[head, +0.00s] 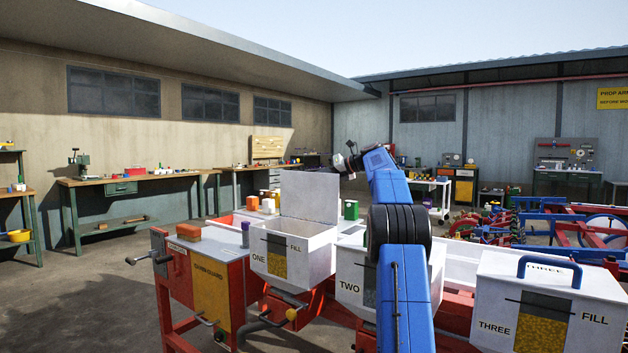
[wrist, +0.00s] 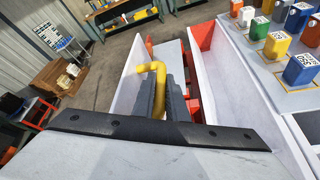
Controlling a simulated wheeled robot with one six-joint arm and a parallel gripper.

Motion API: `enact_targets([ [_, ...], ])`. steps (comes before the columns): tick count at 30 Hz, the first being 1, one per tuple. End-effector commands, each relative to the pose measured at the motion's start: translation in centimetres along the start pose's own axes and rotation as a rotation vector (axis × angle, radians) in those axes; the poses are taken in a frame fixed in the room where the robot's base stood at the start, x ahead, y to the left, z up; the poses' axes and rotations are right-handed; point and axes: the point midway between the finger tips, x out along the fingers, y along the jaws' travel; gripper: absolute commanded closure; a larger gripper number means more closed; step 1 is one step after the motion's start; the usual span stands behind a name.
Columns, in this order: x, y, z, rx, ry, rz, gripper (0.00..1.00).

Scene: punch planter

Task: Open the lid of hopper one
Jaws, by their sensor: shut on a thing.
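My gripper (wrist: 160,92) is shut on a yellow bar-like handle (wrist: 158,72) in the wrist view. In the head view my arm reaches over hopper two to the upper right of the raised lid. The fingertips and handle are hidden there.
Hopper two (head: 349,275) stands right of hopper one, partly behind my arm. Hopper three (head: 545,300) has its lid down, with a blue handle (head: 549,264).

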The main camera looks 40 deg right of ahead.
Motion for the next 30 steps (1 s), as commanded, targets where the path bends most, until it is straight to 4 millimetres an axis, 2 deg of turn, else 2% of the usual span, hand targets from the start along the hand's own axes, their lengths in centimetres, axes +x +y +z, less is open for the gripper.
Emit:
enact_targets([
  [10, 0.1, -0.2, -0.1, 0.000, 0.001, -0.001, 1.00],
  [11, 0.1, -0.2, -0.1, 0.000, 0.001, -0.001, 0.80],
  [12, 0.1, -0.1, -0.1, 0.000, 0.001, -0.001, 0.71],
  [13, 0.1, -0.1, -0.1, 0.000, 0.001, -0.001, 0.69],
  [23, -0.2, -0.1, 0.0, 0.000, 0.001, -0.001, 0.69],
  [26, -1.0, -0.1, 0.0, 0.000, 0.000, -0.001, 0.69],
  [30, -3.2, -0.1, 0.0, -0.001, -0.002, -0.003, 0.69],
])
